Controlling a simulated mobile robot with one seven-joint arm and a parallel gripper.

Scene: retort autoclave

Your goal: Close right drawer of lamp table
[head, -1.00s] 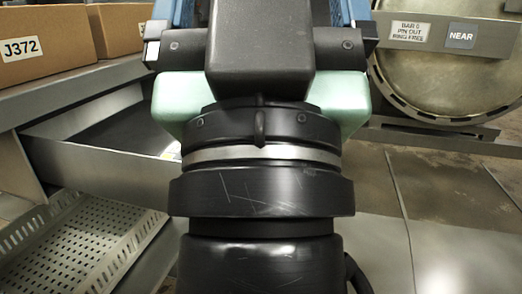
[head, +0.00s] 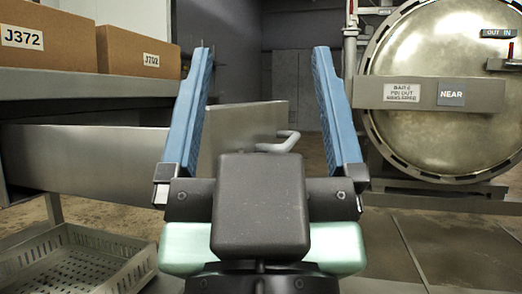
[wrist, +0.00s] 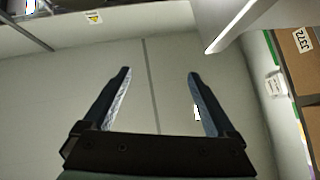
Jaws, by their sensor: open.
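The lamp table (head: 90,88) is a grey metal bench at the left in the head view. Its drawer (head: 100,155) is pulled out toward the right, with a grey front panel (head: 240,128) and a pale bar handle (head: 281,143) on the panel's outer side. My gripper (head: 262,50) is open and empty, its blue fingers pointing up in the picture. The left finger overlaps the drawer in view and the handle shows between the fingers; I cannot tell whether anything touches. The open fingers also show in the wrist view (wrist: 158,73).
A perforated grey basket (head: 75,265) sits below the drawer. A round autoclave door (head: 440,130) with a "NEAR" sign is at the right. Bare floor (head: 445,245) lies at the lower right.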

